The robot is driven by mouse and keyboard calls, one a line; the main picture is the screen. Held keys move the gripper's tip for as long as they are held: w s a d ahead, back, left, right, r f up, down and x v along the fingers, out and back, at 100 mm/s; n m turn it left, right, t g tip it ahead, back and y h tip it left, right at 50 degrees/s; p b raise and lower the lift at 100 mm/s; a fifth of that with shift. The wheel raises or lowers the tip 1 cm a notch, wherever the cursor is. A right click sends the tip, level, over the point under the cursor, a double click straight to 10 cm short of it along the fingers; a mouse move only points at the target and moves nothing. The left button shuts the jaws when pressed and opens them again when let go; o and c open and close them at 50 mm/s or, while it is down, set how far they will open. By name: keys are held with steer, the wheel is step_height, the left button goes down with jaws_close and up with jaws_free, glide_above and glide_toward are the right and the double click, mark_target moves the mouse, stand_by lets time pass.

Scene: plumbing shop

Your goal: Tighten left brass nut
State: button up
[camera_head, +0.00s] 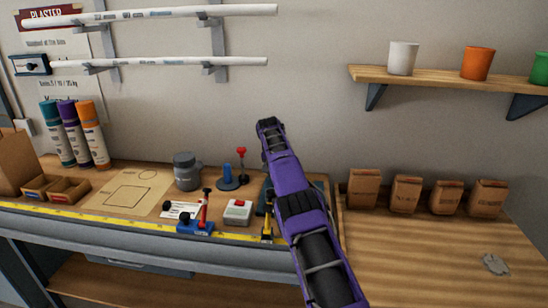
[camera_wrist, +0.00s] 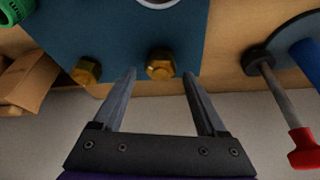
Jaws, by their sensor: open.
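In the wrist view two brass hex nuts sit at the edge of a blue plate (camera_wrist: 115,40). One brass nut (camera_wrist: 160,65) lies between the lines of my gripper's fingers (camera_wrist: 160,75), at about the level of the fingertips. The fingers are apart with a gap on each side of this nut. The other brass nut (camera_wrist: 86,71) is outside the fingers, to the left in that view. The nut between the fingers is on the side of the blue peg, which stands left of my arm in the head view. There my arm hides the nuts and fingertips.
A blue peg stand (camera_head: 228,178) and a red-knobbed rod (camera_head: 241,163) stand close beside the plate; the rod's red knob (camera_wrist: 304,150) shows in the wrist view. A red-button box (camera_head: 238,212) and a blue clamp (camera_head: 195,227) are nearer. The right bench top is mostly clear.

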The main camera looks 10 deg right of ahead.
steer(key=b, duration=0.2)
steer(key=r+b, duration=0.1)
steer(key=shift+s+a+b, duration=0.2)
steer(key=shift+s+b, duration=0.1)
steer(key=shift+b, duration=0.1)
steer(key=b+v, duration=0.2)
steer(key=v, duration=1.3)
steer(key=shift+r, duration=0.25)
